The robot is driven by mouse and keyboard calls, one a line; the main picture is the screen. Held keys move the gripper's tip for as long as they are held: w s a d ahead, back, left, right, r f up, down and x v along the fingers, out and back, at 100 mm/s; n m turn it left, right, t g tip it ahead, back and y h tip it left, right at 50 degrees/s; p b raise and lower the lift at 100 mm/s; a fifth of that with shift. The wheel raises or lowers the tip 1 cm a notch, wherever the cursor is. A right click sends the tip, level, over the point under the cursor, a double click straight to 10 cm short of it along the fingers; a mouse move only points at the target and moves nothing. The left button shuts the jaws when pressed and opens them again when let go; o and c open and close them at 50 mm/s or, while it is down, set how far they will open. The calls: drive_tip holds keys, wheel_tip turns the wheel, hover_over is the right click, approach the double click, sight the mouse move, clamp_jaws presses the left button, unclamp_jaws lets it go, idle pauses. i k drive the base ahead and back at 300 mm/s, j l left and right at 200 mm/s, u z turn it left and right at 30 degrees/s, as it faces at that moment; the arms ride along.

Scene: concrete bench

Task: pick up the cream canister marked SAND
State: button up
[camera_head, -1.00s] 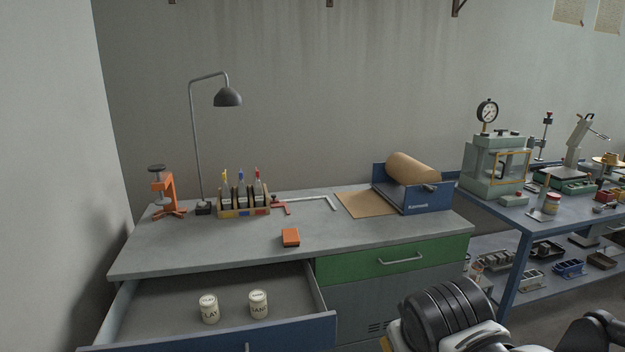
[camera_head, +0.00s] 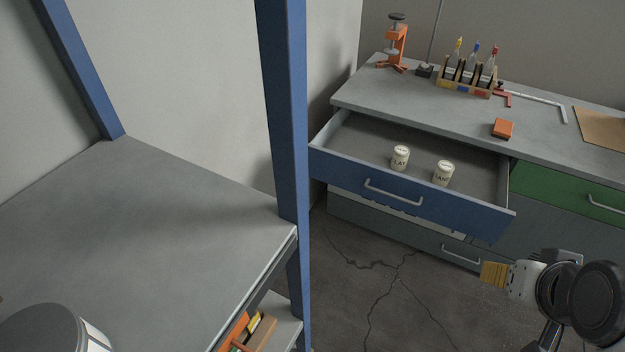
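Two cream canisters stand upright in the open blue-fronted drawer (camera_head: 345,185) of the grey bench. The right one (camera_head: 443,174) shows the letters "AND", the rest of its word turned out of sight, matching SAND. The left one (camera_head: 400,158) shows "LAY". They stand a small gap apart. At the lower right is part of my arm with a yellow-striped end, which seems to be my gripper (camera_head: 496,274). It is in front of the bench, low and apart from the canisters. Its fingers cannot be made out clearly.
A blue-framed shelf unit (camera_head: 284,110) with a grey top fills the left, close to me. A grey round container (camera_head: 42,330) stands on it. The orange clamp (camera_head: 396,45), bottle rack (camera_head: 468,78) and orange block (camera_head: 502,128) are on the bench. Cracked floor between is clear.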

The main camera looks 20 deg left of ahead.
sight(444, 169)
drive_tip(key=u, duration=0.65)
drive_tip(key=i+l, duration=0.15)
drive_tip(key=l, duration=0.25)
drive_tip(key=i+l, duration=0.15)
drive_tip(key=l, duration=0.25)
drive_tip(key=i+l+u, duration=0.1)
drive_tip(key=l, duration=0.3)
